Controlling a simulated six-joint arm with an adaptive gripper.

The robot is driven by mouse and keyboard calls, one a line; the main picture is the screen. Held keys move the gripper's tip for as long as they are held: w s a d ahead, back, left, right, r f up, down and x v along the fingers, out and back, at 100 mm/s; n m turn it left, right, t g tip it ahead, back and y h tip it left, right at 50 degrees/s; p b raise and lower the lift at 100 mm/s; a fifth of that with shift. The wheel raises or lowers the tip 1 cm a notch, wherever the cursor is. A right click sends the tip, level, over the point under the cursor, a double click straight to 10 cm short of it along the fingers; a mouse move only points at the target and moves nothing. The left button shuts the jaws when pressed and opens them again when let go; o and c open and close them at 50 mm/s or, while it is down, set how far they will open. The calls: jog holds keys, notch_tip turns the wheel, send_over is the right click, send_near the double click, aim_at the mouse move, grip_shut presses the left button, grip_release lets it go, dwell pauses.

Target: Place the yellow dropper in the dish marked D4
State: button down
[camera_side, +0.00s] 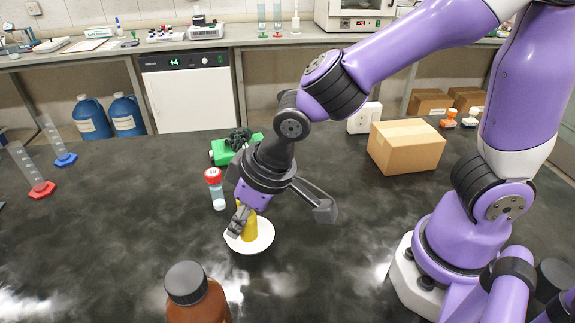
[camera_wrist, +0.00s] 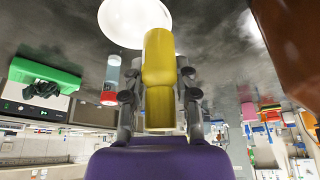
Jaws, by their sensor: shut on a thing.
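The yellow dropper (camera_side: 250,229) is held upright or nearly so in my gripper (camera_side: 240,220), over a small white round dish (camera_side: 264,241). In the wrist view the dropper (camera_wrist: 158,65) lies between the two fingers of my gripper (camera_wrist: 158,85), which are shut on it. The white dish (camera_wrist: 128,22) shows beyond the dropper's far end there. The dropper's lower end is within the dish's outline in the side view; I cannot tell whether it touches the dish. No D4 mark is readable on the dish.
A brown bottle (camera_side: 198,300) stands in front. A green object (camera_side: 222,153) lies behind, and a cardboard box (camera_side: 405,147) is to the right. The bench left of the dish is mostly clear.

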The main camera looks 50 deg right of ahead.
aim_at(244, 230)
jog(key=shift+f, duration=1.1)
jog(key=shift+f, duration=0.1)
jog(key=shift+f, duration=0.25)
jog(key=c, duration=0.6)
grip_release()
